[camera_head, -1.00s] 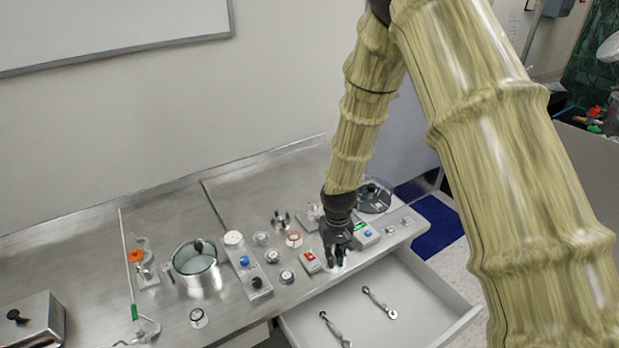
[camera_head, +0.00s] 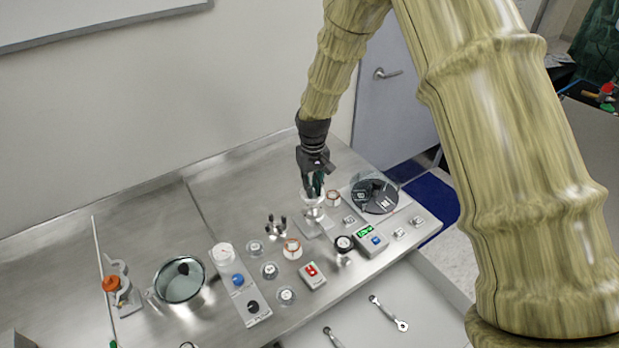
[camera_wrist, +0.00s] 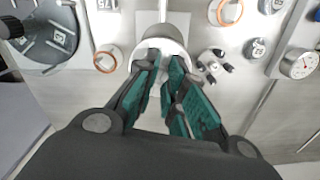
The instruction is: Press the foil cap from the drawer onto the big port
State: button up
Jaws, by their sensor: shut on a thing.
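My gripper (camera_head: 314,192) points down over a small plate (camera_head: 318,229) at the back of the bench. Its green-padded fingers (camera_wrist: 166,72) are shut on a pale round cap, the foil cap (camera_wrist: 160,48), whose rim shows around the fingertips in the wrist view. In the head view the pale cap (camera_head: 313,201) sits at or just above the silver big port (camera_head: 314,214) on that plate. The fingers and cap hide most of the port, and I cannot tell whether cap and port touch. The drawer (camera_head: 425,295) at the front is open and holds two wrench-like tools.
A dark round carousel (camera_head: 375,196) stands right of my gripper, with an orange-ringed jar (camera_head: 333,198) close by. A small pronged stand (camera_head: 275,227) is to the left.

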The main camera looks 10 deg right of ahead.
aim_at(314, 196)
jog(key=shift+s+d+f+b, duration=0.15)
jog(key=shift+s+b, duration=0.25)
jog(key=shift+s, duration=0.3)
jog(key=shift+s+f+b, duration=0.1)
jog(key=shift+s+b, duration=0.25)
jog(key=shift+s, duration=0.3)
jog(key=w+f, duration=0.1)
jog(key=w+f+b, duration=0.1)
jog(key=f, duration=0.1)
jog(key=shift+w+f, duration=0.1)
jog(key=shift+f, duration=0.45)
jog(key=shift+s+b, duration=0.35)
jog(key=shift+s, duration=0.2)
jog(key=shift+f, duration=0.2)
jog(key=shift+w+f, duration=0.35)
jog(key=shift+s+r, duration=0.2)
jog(key=shift+s, duration=0.05)
jog(key=shift+w+f, duration=0.1)
